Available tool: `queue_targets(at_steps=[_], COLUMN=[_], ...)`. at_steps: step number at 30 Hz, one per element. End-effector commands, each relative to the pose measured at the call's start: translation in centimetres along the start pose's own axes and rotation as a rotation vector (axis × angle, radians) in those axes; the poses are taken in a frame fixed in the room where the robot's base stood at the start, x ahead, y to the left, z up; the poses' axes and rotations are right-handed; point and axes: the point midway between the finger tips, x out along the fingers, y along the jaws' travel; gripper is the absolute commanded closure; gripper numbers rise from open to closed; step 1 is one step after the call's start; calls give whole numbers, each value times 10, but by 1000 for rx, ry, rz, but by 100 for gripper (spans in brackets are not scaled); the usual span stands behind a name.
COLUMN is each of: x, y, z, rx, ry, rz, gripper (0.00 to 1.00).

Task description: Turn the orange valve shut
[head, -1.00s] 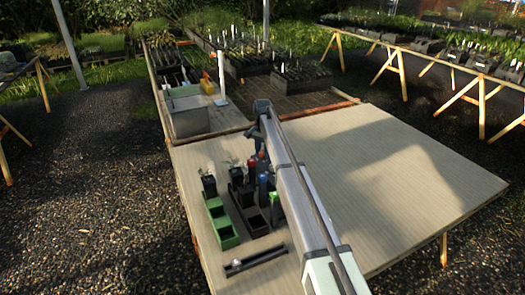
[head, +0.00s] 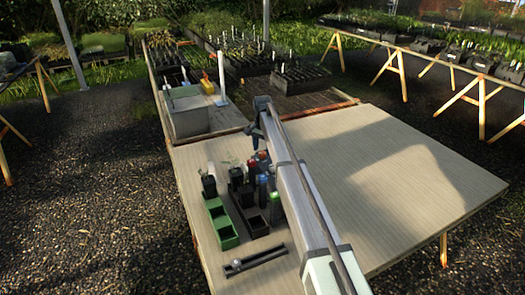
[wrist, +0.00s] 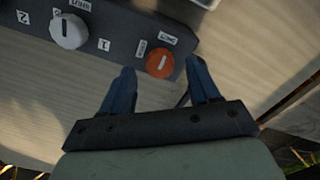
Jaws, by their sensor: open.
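The orange valve (wrist: 160,64) is a round knob with a pale line across its face, in the wrist view. It sits near the right end of a dark panel (wrist: 118,32), with small white labels beside it. My gripper (wrist: 160,78) is open, its two blue fingers apart. In the picture the fingertips lie either side of the valve's lower part; I cannot tell whether they touch it or how far above it they are.
A white knob (wrist: 69,31) is on the same panel, left of the valve. The tabletop (head: 400,190) to the right is clear.

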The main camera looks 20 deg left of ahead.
Motion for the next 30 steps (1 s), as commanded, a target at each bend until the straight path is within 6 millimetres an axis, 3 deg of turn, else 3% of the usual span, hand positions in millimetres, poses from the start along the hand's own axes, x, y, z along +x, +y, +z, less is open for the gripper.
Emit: queue_targets(at_steps=[15,22,30], x=[-96,-118,-123], y=[0,0,0], z=[-1,0,0], rx=[0,0,0], ry=[1,1,0], rz=[-1,-1,0], gripper=[39,39,39])
